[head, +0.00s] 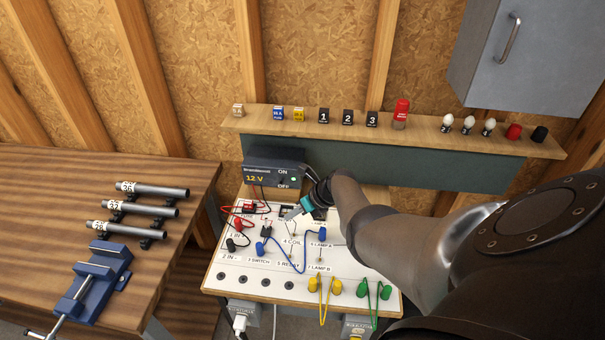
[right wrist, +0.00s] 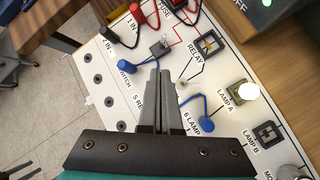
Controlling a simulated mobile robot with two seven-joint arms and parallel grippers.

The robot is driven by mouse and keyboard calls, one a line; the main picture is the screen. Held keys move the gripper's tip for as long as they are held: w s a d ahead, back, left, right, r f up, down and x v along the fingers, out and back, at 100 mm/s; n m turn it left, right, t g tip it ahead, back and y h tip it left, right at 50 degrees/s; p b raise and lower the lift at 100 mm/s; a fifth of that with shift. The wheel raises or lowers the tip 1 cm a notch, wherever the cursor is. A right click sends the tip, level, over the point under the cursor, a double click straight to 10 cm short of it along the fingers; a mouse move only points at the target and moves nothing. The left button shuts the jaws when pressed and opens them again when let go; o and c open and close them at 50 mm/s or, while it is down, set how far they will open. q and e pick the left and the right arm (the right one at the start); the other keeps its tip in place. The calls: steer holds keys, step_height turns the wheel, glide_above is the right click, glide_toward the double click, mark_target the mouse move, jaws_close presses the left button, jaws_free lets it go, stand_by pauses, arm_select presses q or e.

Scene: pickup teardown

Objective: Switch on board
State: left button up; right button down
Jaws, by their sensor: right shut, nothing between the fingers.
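The white circuit board (head: 240,276) stands in the middle of the head view and fills much of the right wrist view (right wrist: 133,92). Its switch (right wrist: 161,48) is a small grey and black part near the SWITCH label; it also shows in the head view (head: 266,232). My right gripper (head: 289,215) is shut and empty above the board. In the right wrist view its fingers (right wrist: 159,70) point toward the switch, but I cannot tell whether they touch it. A bulb at LAMP A (right wrist: 248,91) looks bright.
The 12 V supply (head: 271,171) stands behind the board. Red, black and blue leads (head: 312,257) cross the board; yellow (head: 323,300) and green (head: 375,302) leads hang at its front. A shelf (head: 440,137) is behind; a bench with a blue vise (head: 95,275) is left.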

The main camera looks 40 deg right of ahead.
steer(key=shift+v, duration=2.3)
steer(key=shift+d, duration=0.1)
steer(key=shift+w, duration=0.1)
